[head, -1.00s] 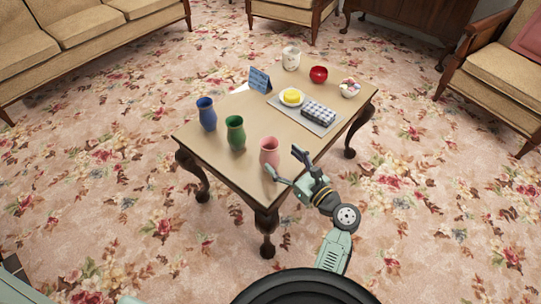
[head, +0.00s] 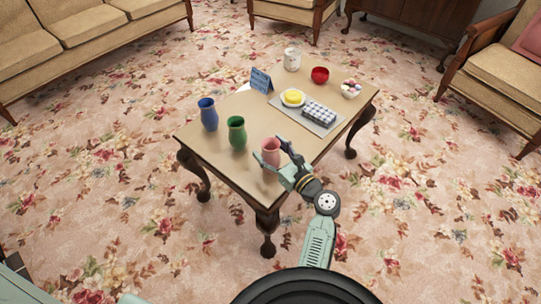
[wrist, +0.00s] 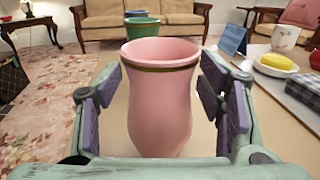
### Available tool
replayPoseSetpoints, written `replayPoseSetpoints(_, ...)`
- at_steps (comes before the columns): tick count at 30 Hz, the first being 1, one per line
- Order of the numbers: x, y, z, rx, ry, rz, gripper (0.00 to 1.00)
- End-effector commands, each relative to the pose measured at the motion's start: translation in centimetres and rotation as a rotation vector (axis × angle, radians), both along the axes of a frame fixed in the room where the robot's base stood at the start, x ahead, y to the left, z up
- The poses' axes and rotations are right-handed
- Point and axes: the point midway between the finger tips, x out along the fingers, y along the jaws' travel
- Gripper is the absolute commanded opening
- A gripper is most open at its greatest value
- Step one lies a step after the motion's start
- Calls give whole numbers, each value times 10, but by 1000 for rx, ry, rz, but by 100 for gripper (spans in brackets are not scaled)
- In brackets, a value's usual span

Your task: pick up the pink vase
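The pink vase (head: 271,148) stands upright near the front edge of the wooden table (head: 216,171). My gripper (head: 269,150) is open, with its fingers on either side of the vase. In the wrist view the vase (wrist: 160,100) fills the middle between the two purple finger pads of my gripper (wrist: 162,105). A gap shows between each pad and the vase. The vase's lower end is partly hidden by my gripper's palm in the wrist view.
A green vase (head: 237,133) and a blue vase (head: 208,114) stand to the left. A tray (head: 327,128) with a checked box (head: 319,114) and a yellow item on a plate (head: 293,98) lies behind right. A blue card (head: 261,80), white cup (head: 292,59) and red bowl (head: 320,75) stand farther back.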

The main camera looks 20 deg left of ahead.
Motion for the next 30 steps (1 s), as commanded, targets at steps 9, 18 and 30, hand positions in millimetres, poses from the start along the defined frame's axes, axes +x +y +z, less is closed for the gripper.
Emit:
replayPoseSetpoints(9, 0, 0, 0, 0, 0, 0, 38)
replayPoseSetpoints(18, 0, 0, 0, 0, 0, 0, 18)
replayPoseSetpoints(30, 0, 0, 14, 2, -5, 0, 15)
